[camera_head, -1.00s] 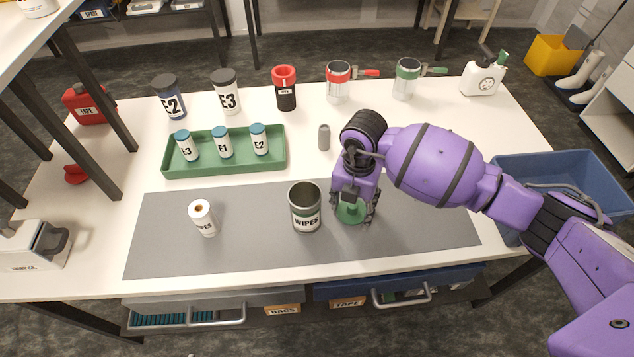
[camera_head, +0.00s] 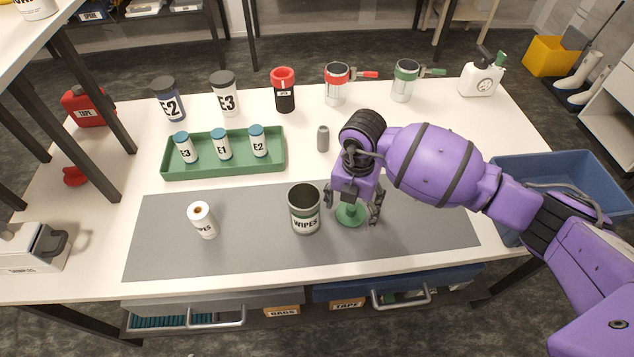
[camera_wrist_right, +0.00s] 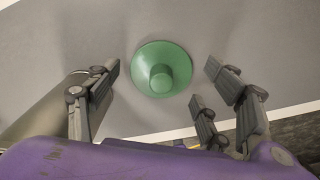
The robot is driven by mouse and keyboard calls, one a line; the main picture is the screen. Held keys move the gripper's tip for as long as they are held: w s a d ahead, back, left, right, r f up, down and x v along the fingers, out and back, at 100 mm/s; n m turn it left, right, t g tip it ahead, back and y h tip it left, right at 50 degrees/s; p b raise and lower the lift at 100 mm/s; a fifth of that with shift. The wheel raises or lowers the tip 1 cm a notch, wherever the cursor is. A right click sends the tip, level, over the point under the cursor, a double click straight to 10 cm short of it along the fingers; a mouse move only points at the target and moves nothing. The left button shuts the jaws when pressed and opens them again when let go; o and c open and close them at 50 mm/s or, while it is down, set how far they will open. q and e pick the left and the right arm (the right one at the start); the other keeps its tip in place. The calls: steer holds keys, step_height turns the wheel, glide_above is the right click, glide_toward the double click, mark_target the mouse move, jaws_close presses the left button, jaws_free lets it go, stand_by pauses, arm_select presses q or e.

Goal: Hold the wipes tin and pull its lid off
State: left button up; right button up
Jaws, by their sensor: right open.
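The wipes tin (camera_head: 305,222) stands upright and uncovered on the grey mat (camera_head: 260,250), its dark inside showing. Its green lid (camera_head: 351,214) lies on the mat just right of the tin, knob up; in the right wrist view the lid (camera_wrist_right: 162,69) lies flat beyond the fingertips. My right gripper (camera_head: 352,207) is open and empty above the lid, with its fingers spread to either side. In the right wrist view part of the tin (camera_wrist_right: 45,105) shows behind the left finger. My left gripper is not in view.
A white wipes roll (camera_head: 203,220) stands on the mat left of the tin. A green tray (camera_head: 225,169) with several small jars lies behind. A grey cylinder (camera_head: 323,138) stands behind the mat. A blue bin (camera_head: 560,168) is at the right.

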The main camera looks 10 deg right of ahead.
mark_target(351, 207)
step_height(351, 207, up, 12)
steer(key=shift+f, duration=0.25)
steer(key=shift+s+f, duration=0.1)
